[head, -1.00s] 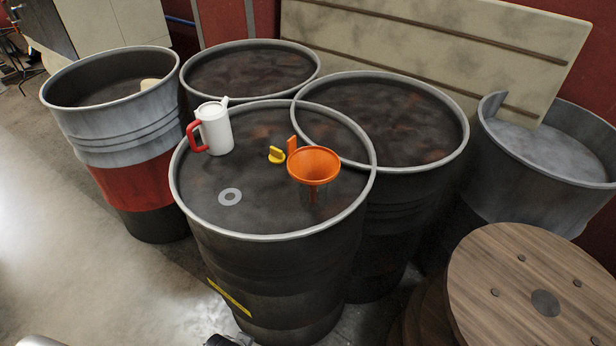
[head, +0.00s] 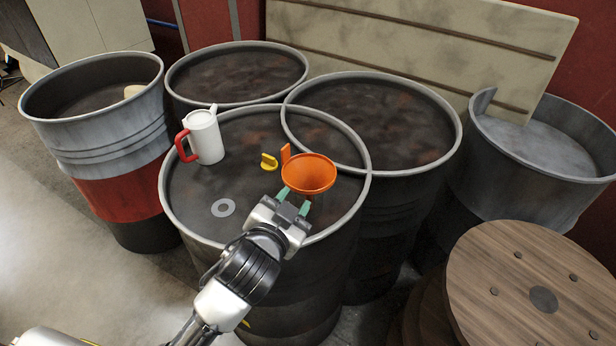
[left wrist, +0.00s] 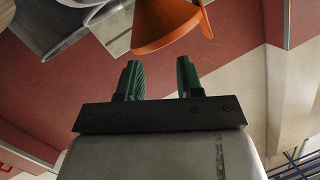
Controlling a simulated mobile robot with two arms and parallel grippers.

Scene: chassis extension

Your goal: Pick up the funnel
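The orange funnel (head: 309,174) stands on the top of the front dark barrel (head: 240,226), wide mouth up, its tab at the back left. My left gripper (head: 293,198) is at the near side of the funnel, its two green fingers apart and pointing at it. In the left wrist view the funnel (left wrist: 163,22) is just beyond the fingertips of the open gripper (left wrist: 160,72). Nothing is held between the fingers. The funnel's lower part is largely hidden behind the gripper in the head view. My right gripper does not show.
A white jug (head: 206,137) with a red handle, a yellow cap-like piece (head: 269,161) and a grey ring (head: 223,208) are on the same barrel top. Other barrels stand close behind and beside it. A wooden spool (head: 510,270) is at the lower right.

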